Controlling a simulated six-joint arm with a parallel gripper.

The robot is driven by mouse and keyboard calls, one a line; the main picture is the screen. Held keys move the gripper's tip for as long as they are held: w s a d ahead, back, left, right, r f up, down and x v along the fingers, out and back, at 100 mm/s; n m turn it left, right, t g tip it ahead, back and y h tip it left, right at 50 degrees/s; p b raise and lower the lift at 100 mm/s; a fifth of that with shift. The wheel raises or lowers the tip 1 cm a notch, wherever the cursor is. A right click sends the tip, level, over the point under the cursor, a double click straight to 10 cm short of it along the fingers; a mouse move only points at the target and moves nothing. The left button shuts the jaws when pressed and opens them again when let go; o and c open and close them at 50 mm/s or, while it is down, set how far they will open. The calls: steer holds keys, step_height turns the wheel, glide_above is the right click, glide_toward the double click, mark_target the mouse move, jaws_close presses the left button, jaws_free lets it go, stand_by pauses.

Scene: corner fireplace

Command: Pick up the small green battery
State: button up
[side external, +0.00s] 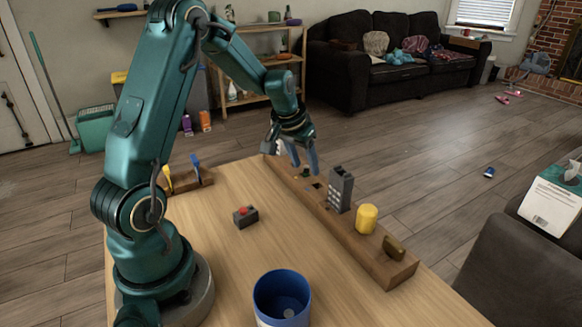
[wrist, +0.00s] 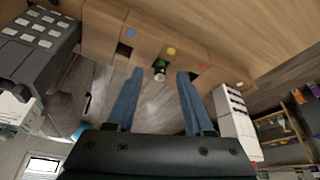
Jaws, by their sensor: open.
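The small green battery (wrist: 159,66) stands in the wooden rack (wrist: 205,60) in the wrist view, between the tips of my gripper (wrist: 158,74). In the side view it is a tiny dark green spot (side external: 306,173) on the rack (side external: 340,228), just under my gripper (side external: 305,168). The blue fingers are apart, one on each side of the battery, with a gap on both sides. How deep it sits in its slot is hidden.
A grey keyed device (side external: 340,188) stands close by in the rack, with a yellow cylinder (side external: 366,218) and brown piece (side external: 394,247) nearer. A white block (wrist: 235,115) stands at the other side. A blue cup (side external: 282,297) and red-button box (side external: 245,216) are on the table.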

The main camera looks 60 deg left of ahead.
steer(key=shift+w+f, duration=0.1)
steer(key=shift+f, duration=0.2)
jaws_close()
steer(key=shift+r, duration=0.1)
